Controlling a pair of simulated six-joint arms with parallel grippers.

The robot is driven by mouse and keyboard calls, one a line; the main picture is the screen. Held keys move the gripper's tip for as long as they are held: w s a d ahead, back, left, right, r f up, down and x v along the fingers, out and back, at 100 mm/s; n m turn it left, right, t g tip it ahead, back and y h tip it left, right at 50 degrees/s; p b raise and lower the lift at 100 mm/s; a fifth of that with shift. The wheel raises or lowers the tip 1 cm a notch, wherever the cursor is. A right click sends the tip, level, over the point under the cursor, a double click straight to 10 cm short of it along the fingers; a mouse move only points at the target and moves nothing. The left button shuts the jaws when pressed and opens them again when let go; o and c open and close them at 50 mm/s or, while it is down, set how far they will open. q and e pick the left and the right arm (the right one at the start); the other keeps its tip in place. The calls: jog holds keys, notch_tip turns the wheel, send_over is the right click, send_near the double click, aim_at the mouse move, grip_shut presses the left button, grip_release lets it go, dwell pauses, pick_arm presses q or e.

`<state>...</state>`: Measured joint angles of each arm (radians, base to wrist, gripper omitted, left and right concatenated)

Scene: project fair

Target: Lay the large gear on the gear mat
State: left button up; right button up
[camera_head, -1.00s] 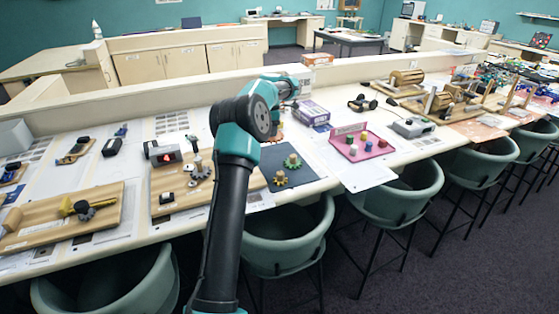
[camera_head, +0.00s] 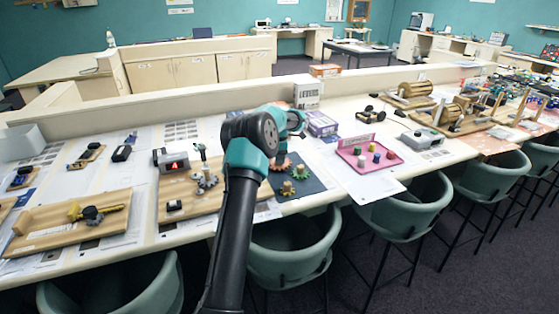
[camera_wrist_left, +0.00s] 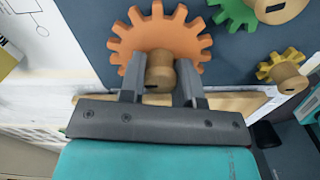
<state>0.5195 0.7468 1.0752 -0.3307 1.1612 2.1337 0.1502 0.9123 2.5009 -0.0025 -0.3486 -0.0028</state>
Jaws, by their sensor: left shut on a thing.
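The large orange gear (camera_head: 280,164) is at the upper left of the dark gear mat (camera_head: 314,184), partly hidden by my arm in the head view. In the left wrist view the gear (camera_wrist_left: 160,32) has a wooden knob (camera_wrist_left: 160,72), and my left gripper (camera_wrist_left: 161,80) is shut on that knob. The gear appears flat over the mat (camera_wrist_left: 238,58); I cannot tell whether it touches. A green gear (camera_head: 300,171) and a yellow gear (camera_head: 287,188) stand on the mat and also show at the upper right of the wrist view. My right gripper is out of view.
Teal chairs (camera_head: 285,245) line the table's front.

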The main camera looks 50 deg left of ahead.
pick_arm(q)
jog(key=shift+f, duration=0.6)
jog(key=shift+f, duration=0.15)
jog(key=o, duration=0.9)
notch_tip(320, 180, up, 12)
jog(key=shift+r, duration=0.2)
